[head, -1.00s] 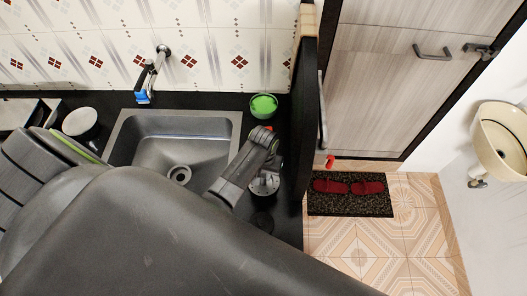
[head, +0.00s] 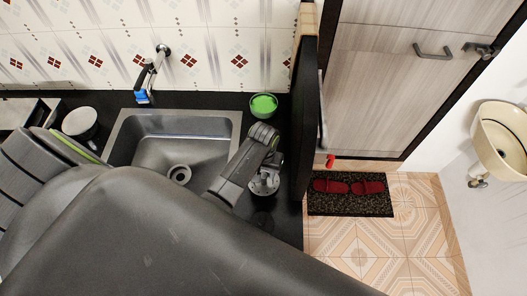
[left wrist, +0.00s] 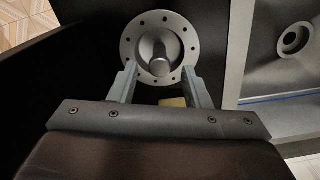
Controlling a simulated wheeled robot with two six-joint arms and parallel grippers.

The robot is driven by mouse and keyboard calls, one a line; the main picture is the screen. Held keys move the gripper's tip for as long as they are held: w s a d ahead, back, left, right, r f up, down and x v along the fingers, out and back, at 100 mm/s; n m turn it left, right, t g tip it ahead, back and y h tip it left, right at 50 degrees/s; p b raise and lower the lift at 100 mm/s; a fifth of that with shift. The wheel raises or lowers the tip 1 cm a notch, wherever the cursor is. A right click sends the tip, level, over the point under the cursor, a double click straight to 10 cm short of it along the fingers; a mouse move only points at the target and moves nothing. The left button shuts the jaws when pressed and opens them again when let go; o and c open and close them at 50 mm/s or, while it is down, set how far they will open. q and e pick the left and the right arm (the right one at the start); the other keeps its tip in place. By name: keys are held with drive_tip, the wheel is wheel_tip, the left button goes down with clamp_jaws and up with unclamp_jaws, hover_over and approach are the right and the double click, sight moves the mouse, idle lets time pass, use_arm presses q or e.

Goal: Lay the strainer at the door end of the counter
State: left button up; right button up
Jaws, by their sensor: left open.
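The strainer (left wrist: 160,48) is a round grey disc with small holes around its rim and a raised knob in the middle. It lies on the dark counter beside the sink, at the door end. In the head view the strainer (head: 265,186) shows partly below my left wrist. My left gripper (left wrist: 159,68) is open, with its two fingers apart at either side of the strainer's near edge. I cannot tell whether the fingertips touch it. My right gripper is not in view.
The sink (head: 228,125) with its drain is left of the strainer. A green bowl (head: 263,106) stands behind it near the wall. A dark partition (head: 304,130) borders the counter's door end. A white-topped cup (head: 80,122) stands left of the sink.

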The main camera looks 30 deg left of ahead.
sight(264, 175)
use_arm(q)
wheel_tip(264, 175, up, 11)
drive_tip(key=b, duration=0.1)
idle(0.3)
drive_tip(key=shift+f, duration=0.15)
idle(0.4)
